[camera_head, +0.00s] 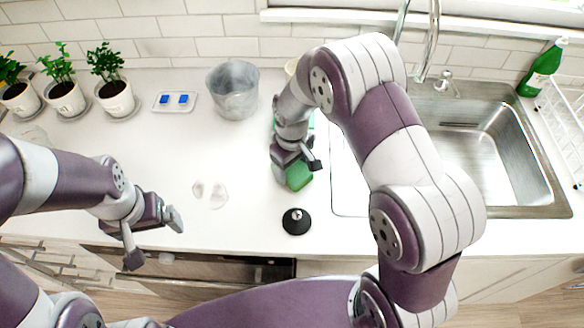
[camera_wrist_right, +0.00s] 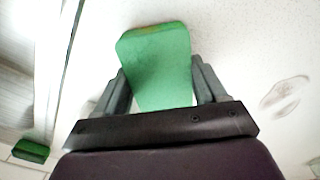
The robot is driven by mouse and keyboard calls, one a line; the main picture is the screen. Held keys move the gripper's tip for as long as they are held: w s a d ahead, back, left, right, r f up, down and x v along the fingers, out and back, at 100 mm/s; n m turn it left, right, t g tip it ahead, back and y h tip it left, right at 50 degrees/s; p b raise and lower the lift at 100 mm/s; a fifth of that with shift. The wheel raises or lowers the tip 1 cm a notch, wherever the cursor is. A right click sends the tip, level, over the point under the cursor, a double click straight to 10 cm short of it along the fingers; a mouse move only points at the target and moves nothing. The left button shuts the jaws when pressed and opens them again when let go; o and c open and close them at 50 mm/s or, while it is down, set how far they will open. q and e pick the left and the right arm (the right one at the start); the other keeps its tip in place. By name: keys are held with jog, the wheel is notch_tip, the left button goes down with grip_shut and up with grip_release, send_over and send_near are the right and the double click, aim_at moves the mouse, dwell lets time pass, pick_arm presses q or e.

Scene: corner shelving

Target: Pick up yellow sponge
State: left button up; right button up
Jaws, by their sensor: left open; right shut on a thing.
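A green sponge (camera_head: 299,177) with a yellowish patch along one edge is held in my right gripper (camera_head: 298,168). In the right wrist view the sponge (camera_wrist_right: 158,65) stands between the two fingers of the right gripper (camera_wrist_right: 160,88), which are shut on its sides. Its green face shows, and the yellow is only a thin strip at the top edge. I cannot tell how far it is above the counter. My left gripper (camera_head: 154,240) is open and empty, near the counter's front edge at the left.
A black round stopper (camera_head: 296,222) lies in front of the sponge. Two pale pieces (camera_head: 218,195) lie left of it. A grey pot (camera_head: 233,90), a tray with blue blocks (camera_head: 160,101) and potted plants (camera_head: 115,97) stand behind. A sink (camera_head: 480,145) and green bottle (camera_head: 541,70) are right.

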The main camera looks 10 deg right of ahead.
aim_at(296, 169)
jog(key=r, duration=0.3)
jog(key=r+b, duration=0.1)
jog(key=shift+s+d+r, duration=0.25)
jog(key=shift+s+d, duration=0.1)
jog(key=s+d+r+b, duration=0.1)
jog(key=s+d+r, duration=0.5)
jog(key=s+d, duration=0.1)
jog(key=shift+s+r, duration=0.25)
jog(key=shift+s, duration=0.2)
jog(key=shift+o, duration=0.4)
jog(key=shift+d, duration=0.1)
